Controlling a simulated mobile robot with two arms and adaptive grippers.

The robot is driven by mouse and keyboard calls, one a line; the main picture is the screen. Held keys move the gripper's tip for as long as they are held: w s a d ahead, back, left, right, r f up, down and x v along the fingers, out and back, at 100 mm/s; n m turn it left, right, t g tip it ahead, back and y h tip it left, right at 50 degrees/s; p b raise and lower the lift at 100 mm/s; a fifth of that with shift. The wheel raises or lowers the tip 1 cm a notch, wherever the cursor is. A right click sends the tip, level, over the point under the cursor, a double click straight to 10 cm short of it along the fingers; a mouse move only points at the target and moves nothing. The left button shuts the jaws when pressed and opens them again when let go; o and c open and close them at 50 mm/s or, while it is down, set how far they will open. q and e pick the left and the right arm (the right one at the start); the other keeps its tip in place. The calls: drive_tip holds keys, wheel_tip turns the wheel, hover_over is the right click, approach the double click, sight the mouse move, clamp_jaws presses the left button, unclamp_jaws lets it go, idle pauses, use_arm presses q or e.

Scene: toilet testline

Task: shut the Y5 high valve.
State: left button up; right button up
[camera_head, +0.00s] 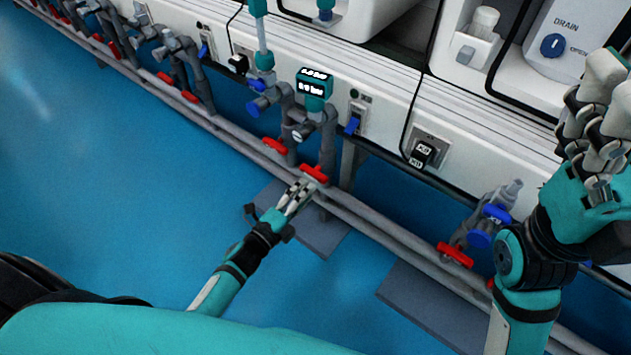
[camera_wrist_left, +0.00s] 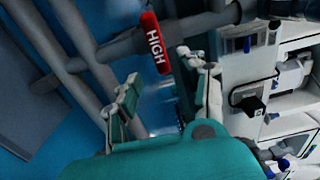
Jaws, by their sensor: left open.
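A red valve handle (camera_head: 314,173) sits on a grey pipe below a teal gauge, just beyond my left gripper (camera_head: 297,196). In the left wrist view this red handle (camera_wrist_left: 156,43) carries the word HIGH and lies between and ahead of the two fingertips. My left gripper (camera_wrist_left: 162,78) is open with nothing between its fingers, and I cannot tell whether one touches the handle. No Y5 label is readable. My right gripper (camera_head: 598,110) is raised at the right edge, away from the valve; its jaw opening is unclear.
A second red handle (camera_head: 275,146) is just left of the first. The teal gauge (camera_head: 314,88) stands above. Another red handle (camera_head: 455,254) and a blue knob (camera_head: 480,239) are at lower right. Long grey pipes run along the white bench front (camera_head: 395,100). Blue floor is open at left.

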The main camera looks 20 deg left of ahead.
use_arm(q)
drive_tip(key=v, duration=0.5)
drive_tip(key=shift+s+a, duration=0.1)
drive_tip(key=shift+s, duration=0.1)
idle(0.3)
